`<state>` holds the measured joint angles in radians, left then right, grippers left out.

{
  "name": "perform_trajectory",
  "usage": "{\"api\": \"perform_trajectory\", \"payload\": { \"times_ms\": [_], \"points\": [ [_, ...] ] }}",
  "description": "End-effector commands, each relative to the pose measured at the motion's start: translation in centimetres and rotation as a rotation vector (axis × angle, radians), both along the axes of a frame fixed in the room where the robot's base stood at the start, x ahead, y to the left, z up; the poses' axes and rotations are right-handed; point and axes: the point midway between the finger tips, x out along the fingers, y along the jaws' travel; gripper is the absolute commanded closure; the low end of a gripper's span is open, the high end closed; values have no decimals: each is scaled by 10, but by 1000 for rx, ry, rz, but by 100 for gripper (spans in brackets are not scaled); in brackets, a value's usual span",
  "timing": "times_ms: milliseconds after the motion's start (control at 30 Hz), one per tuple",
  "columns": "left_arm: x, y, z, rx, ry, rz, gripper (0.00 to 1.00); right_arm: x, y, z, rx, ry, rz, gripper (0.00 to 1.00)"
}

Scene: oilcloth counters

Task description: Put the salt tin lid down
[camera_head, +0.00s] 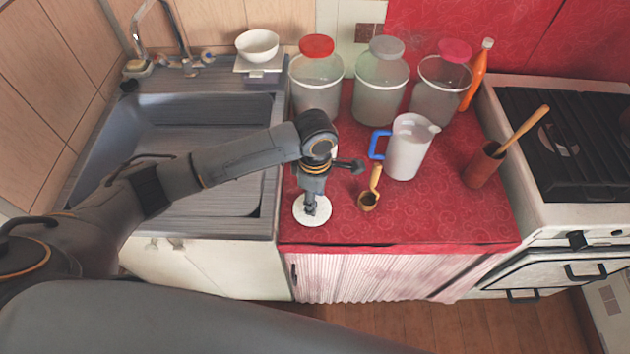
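The salt tin lid appears to be the round white disc (300,214) at the front left of the red counter, near the sink edge. My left gripper (317,208) points down over it. Its fingers are close together at the middle of the disc and look shut on it, perhaps on a knob that the fingers hide. I cannot tell whether the lid touches the cloth or hangs just above it. No salt tin can be made out. My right gripper is not in view.
A wooden scoop (369,198) lies right of the lid. Behind are a white pitcher (408,150) with a blue handle, and several large jars (380,85). A brown utensil pot (483,165) stands near the stove (560,150). The front-middle cloth (430,220) is clear. The sink (200,120) is left.

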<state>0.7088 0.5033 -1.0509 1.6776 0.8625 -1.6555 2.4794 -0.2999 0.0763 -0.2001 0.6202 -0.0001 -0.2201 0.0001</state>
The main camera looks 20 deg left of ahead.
Motion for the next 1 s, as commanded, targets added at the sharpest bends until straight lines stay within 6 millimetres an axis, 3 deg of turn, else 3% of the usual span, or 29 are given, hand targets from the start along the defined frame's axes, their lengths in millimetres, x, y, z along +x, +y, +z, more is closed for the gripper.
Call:
{"api": "perform_trajectory", "payload": {
  "times_ms": [200,433,600,1000],
  "points": [
    [2,-1,49,-3,-5,-1,55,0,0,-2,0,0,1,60],
    [2,-1,87,-2,-2,-1,55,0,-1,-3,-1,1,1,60],
    [2,0,97,-1,0,1,55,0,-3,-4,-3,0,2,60],
    [2,0,98,0,0,1,55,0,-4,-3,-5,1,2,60]
  ]
}}
